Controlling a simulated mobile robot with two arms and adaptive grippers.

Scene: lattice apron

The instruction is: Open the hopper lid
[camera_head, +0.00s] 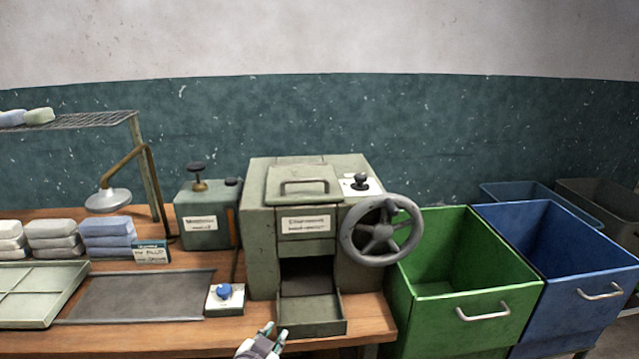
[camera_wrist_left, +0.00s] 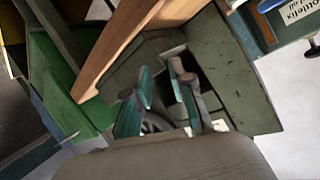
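The grey-green machine (camera_head: 262,240) stands on the wooden bench. Its hopper lid (camera_head: 290,172) is on top and lies shut, with a dark bar handle (camera_head: 304,184) across its front part. My left gripper (camera_head: 274,335) is at the bottom of the head view, low in front of the machine and well below the lid. In the left wrist view my left gripper (camera_wrist_left: 160,80) has its two fingers apart with nothing between them. The lid cannot be made out in that view. My right gripper is in neither view.
A handwheel (camera_head: 381,231) sticks out at the machine's front right, near a black knob (camera_head: 361,181). An open tray (camera_head: 311,316) juts out below. A blue-button box (camera_head: 225,298) stands left, a green bin (camera_head: 470,285) right. A lamp (camera_head: 108,200) hangs further left.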

